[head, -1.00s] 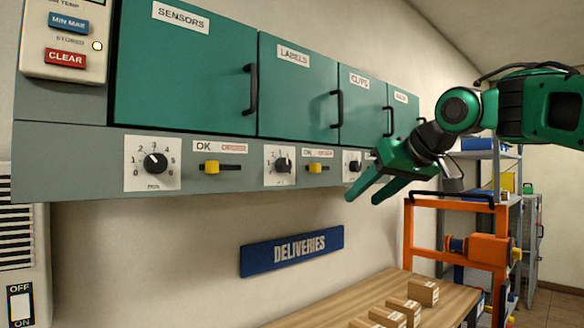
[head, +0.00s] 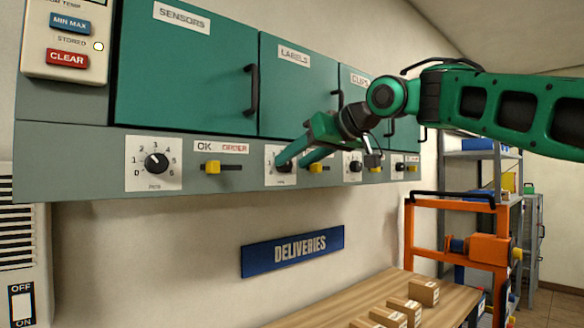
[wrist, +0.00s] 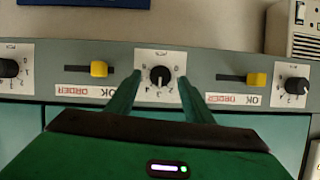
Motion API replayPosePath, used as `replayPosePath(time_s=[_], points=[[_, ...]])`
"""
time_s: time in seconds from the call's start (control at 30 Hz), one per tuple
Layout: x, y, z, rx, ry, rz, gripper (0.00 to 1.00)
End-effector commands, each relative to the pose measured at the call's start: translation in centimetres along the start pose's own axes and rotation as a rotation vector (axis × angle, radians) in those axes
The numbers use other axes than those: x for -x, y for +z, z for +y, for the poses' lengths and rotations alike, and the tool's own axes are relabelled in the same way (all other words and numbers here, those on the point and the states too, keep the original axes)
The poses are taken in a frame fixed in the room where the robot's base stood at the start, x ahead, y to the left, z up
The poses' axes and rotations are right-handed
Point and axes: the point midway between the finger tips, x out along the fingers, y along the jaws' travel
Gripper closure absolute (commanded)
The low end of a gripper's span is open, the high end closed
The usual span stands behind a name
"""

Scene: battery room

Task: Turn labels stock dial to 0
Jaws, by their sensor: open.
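The labels stock dial is a black knob on a white numbered plate (head: 270,181), under the green LABELS cabinet door (head: 285,90). In the upside-down wrist view the dial knob (wrist: 160,76) shows in the middle; its exact reading is too small to tell. My gripper (head: 291,161) is open, its green fingers reaching to the panel at this dial and partly hiding it. In the wrist view the gripper (wrist: 160,82) has one finger on each side of the knob, with gaps showing between fingers and knob.
The sensors dial (head: 156,163) is to the left and the clips dial (head: 354,167) to the right. Yellow sliders (head: 211,167) sit between the dials. Black door handles (head: 252,90) stick out above. A wooden table with boxes (head: 424,291) is below.

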Motion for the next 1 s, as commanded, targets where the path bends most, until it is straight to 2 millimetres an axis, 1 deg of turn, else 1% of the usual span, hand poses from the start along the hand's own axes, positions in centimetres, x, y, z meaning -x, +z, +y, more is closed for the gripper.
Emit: replayPosePath(time_s=[0.03,0.1,0.2,0.5,0.53,0.57,0.6,0.7,1.0], points=[[-0.6,0.0,-0.1,0.000,-0.002,-0.001,0.52],[-1.2,0.0,0.0,0.001,-0.002,-0.001,0.52],[-1.8,0.0,0.0,0.000,0.000,-0.001,0.52],[-2.0,0.0,0.0,0.001,0.001,0.000,0.52],[-2.0,0.0,0.0,0.001,0.001,0.000,0.55],[-2.0,0.0,0.0,0.001,0.001,0.000,0.62],[-2.0,0.0,0.0,0.001,0.001,0.000,0.71],[-2.0,0.0,0.0,0.000,0.001,0.000,0.94],[-1.9,0.0,0.0,0.022,0.011,0.000,0.94]])
